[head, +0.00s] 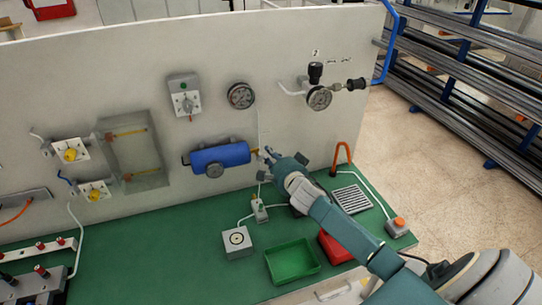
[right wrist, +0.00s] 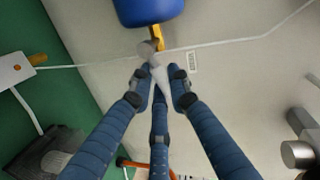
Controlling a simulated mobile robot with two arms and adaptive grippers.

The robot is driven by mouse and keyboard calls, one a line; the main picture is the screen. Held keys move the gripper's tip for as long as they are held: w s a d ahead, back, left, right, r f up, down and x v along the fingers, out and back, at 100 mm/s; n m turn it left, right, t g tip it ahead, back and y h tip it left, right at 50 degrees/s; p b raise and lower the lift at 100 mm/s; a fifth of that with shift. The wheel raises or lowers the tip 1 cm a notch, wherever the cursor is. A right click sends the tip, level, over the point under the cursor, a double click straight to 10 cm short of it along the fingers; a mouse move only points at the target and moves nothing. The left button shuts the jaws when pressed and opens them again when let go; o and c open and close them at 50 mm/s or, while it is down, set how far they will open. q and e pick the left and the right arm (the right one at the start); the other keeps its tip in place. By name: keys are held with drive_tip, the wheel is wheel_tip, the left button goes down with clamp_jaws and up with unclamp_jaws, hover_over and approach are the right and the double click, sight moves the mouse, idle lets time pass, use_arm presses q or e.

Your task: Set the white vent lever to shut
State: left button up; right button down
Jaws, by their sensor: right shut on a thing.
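The white vent lever (right wrist: 160,76) shows in the right wrist view, just beside the brass fitting (right wrist: 157,37) on the end of the blue tank (right wrist: 150,8). My right gripper (right wrist: 160,84) has its blue fingers closed around the lever. In the head view the blue tank (head: 228,155) is mounted on the upright panel, and my right gripper (head: 272,157) is at its right end. There the gripper covers most of the lever, so its exact angle is hard to tell. My left gripper is not in view.
Gauges (head: 240,95) and a switch box (head: 184,98) are on the panel (head: 220,50). A rack (head: 470,60) stands beyond.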

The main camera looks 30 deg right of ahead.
sight(260, 157)
drive_tip(key=shift+w+r+n, duration=0.1)
drive_tip(key=shift+r+n, duration=0.2)
drive_tip(key=shift+r, duration=0.1)
drive_tip(key=shift+a+r+n+h+b, duration=0.3)
drive_tip(key=shift+r+n+h, duration=0.2)
drive_tip(key=shift+n, duration=0.5)
drive_tip(key=shift+w+a+r+n+h+b, duration=0.1)
drive_tip(key=shift+r+n+h+b, duration=0.15)
drive_tip(key=shift+n, duration=0.3)
drive_tip(key=shift+a+r+n+h+b, duration=0.15)
drive_tip(key=shift+n+h+b, duration=0.15)
drive_tip(key=shift+n, duration=0.25)
drive_tip(key=n+b, duration=0.1)
drive_tip(key=a+n+h+b, duration=0.1)
drive_tip(key=n+b, duration=0.1)
drive_tip(key=shift+w+r, duration=0.1)
drive_tip(key=shift+r, duration=0.3)
drive_tip(key=shift+w+a+r+n+h+b, duration=0.15)
drive_tip(key=shift+a+n+h+b, duration=0.25)
drive_tip(key=shift+n+b, duration=0.5)
drive_tip(key=shift+a+r+n+h+b, duration=0.2)
drive_tip(key=shift+a+n+b, duration=0.3)
drive_tip(key=shift+n, duration=0.6)
drive_tip(key=shift+f, duration=0.1)
